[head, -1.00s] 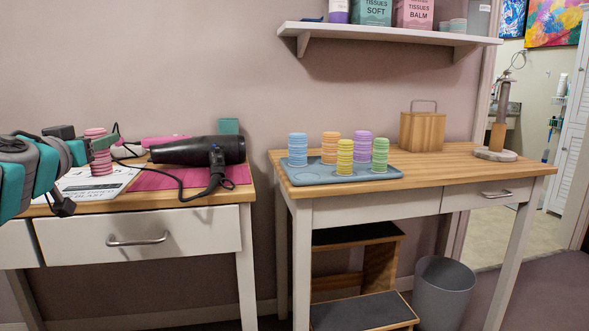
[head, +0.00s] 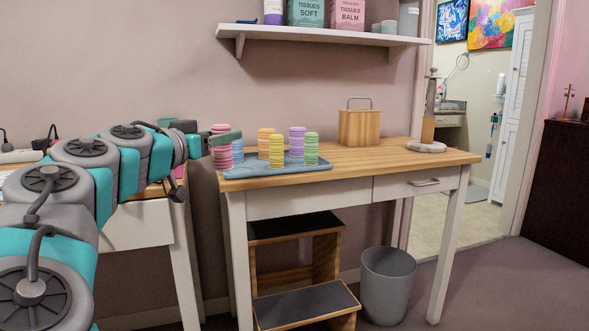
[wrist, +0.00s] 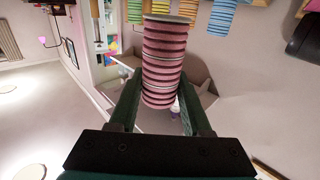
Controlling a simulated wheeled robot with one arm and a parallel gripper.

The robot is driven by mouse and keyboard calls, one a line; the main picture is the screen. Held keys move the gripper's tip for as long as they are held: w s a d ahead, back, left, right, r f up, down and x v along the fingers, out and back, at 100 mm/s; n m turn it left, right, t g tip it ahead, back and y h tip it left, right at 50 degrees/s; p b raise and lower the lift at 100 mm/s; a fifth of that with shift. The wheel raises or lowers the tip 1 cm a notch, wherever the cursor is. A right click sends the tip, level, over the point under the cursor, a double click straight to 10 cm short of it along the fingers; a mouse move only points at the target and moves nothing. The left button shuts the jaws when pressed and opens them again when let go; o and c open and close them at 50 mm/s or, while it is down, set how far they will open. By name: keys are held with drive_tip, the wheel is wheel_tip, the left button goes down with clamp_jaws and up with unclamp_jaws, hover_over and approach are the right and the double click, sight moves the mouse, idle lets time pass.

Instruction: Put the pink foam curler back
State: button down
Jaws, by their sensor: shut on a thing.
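My gripper (head: 222,140) is shut on the pink foam curler (head: 221,152), a ribbed pink cylinder held upright in the air just left of the tray. The wrist view shows the pink curler (wrist: 165,62) between the two dark green fingers. The blue-grey tray (head: 300,173) lies on the left part of the right-hand table. On it stand a blue curler (head: 238,151), an orange curler (head: 265,138), a yellow curler (head: 276,152), a purple curler (head: 297,140) and a green curler (head: 311,149). The held curler partly hides the blue one.
A wooden box with a handle (head: 359,128) and a round-based stand (head: 426,146) are on the wooden table (head: 400,158). A shelf (head: 320,35) hangs above. A step stool (head: 300,250) and a grey bin (head: 387,285) stand below.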

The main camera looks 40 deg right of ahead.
drive_tip(key=shift+w+d+f, duration=0.85)
drive_tip(key=shift+w+d, duration=0.75)
drive_tip(key=shift+w, duration=0.55)
drive_tip(key=shift+w+d+f, duration=0.8)
drive_tip(key=shift+w+d, duration=0.8)
drive_tip(key=shift+w, duration=0.5)
drive_tip(key=shift+w+d+f, duration=0.85)
drive_tip(key=shift+w+d, duration=0.75)
drive_tip(key=shift+w, duration=0.55)
drive_tip(key=shift+f+b, duration=0.2)
drive_tip(key=shift+b, duration=0.3)
drive_tip(key=shift+c, duration=1.8)
unclamp_jaws()
drive_tip(key=shift+r, duration=0.15)
drive_tip(key=shift+r+p, duration=0.25)
drive_tip(key=shift+p, duration=0.25)
drive_tip(key=v, duration=1.2)
drive_tip(key=shift+f, duration=0.15)
